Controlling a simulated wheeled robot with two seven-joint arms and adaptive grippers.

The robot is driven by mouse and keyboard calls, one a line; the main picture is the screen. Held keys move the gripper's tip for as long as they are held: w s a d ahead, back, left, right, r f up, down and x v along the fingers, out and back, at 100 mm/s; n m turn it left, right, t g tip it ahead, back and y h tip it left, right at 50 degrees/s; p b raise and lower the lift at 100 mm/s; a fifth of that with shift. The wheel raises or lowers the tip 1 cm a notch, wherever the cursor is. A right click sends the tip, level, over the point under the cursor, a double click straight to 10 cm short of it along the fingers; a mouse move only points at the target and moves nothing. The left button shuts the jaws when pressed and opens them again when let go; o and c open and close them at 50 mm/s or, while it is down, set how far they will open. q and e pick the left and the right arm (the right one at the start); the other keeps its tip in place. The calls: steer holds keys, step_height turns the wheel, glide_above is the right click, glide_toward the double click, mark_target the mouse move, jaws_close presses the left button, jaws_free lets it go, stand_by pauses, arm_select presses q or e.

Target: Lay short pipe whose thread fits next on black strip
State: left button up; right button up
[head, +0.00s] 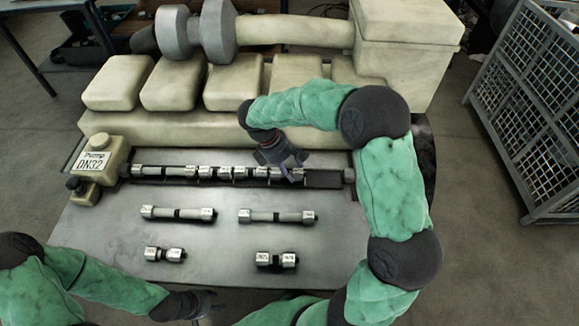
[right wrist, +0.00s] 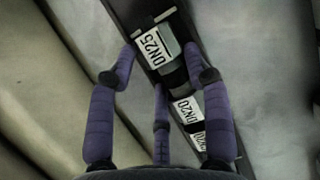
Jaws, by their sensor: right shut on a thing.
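The black strip (head: 325,180) runs from the pump block labelled DN32 (head: 97,163) to the right, with a row of pipes (head: 165,171) on it. My right gripper (head: 283,170) is low over the right part of the strip, shut on a short pipe (right wrist: 157,47) with an end labelled DN25. The held pipe is in line with the row; I cannot tell whether it touches the strip. Beside it in the right wrist view is a pipe end labelled DN20 (right wrist: 186,109). My left gripper (head: 207,304) is at the table's front edge, its fingers too small to judge.
Two longer pipes (head: 178,213) (head: 277,216) and two short pipes (head: 165,254) (head: 277,260) lie on the grey table (head: 225,240). The engine block (head: 220,128) stands behind the strip. A wire cage (head: 535,110) stands at the right.

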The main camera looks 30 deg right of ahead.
steer(key=o, duration=1.4)
steer(key=shift+o, duration=0.2)
steer(key=v, duration=1.2)
steer(key=shift+d, duration=0.1)
steer(key=shift+w, duration=0.1)
